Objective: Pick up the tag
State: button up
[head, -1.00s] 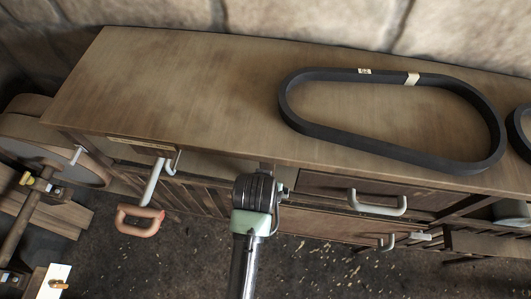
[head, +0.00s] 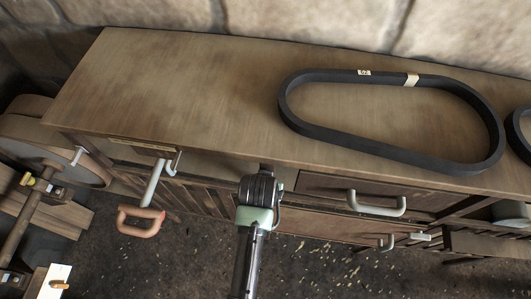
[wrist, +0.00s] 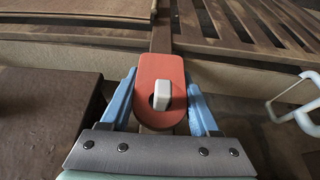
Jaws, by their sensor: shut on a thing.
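The tag (wrist: 160,75) is a flat orange-red plate with a rounded end and a hole, seen in the middle of the wrist view. My gripper (wrist: 160,92) is shut on it, with one blue finger at each side edge. A small white peg-like piece shows in the hole. I cannot tell what the piece belongs to, or whether the tag still hangs on it. In the head view my arm reaches down in front of the cabinet, and neither my fingers nor the tag can be made out there.
The wooden cabinet (head: 170,85) has drawers with pale handles (head: 377,205) sticking out of its front. A black belt (head: 390,150) lies on its top. A coral-coloured handle (head: 138,221) hangs at the left. A pale handle (wrist: 296,106) stands right of my gripper.

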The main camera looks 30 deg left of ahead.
jog(key=shift+c, duration=1.2)
jog(key=s+d+b, duration=0.2)
jog(key=s, duration=0.7)
jog(key=s+d+b, duration=0.1)
jog(key=s+d, duration=0.2)
jog(key=s, duration=0.5)
jog(key=w+d+r+m, duration=0.1)
jog(key=w+d, duration=0.2)
jog(key=w, duration=0.4)
jog(key=w+d+r+m+h, duration=0.1)
jog(key=w+d, duration=0.3)
jog(key=w, duration=0.4)
jog(key=shift+d+r+m, duration=0.2)
jog(key=shift+r+m, duration=0.4)
jog(key=shift+r, duration=0.15)
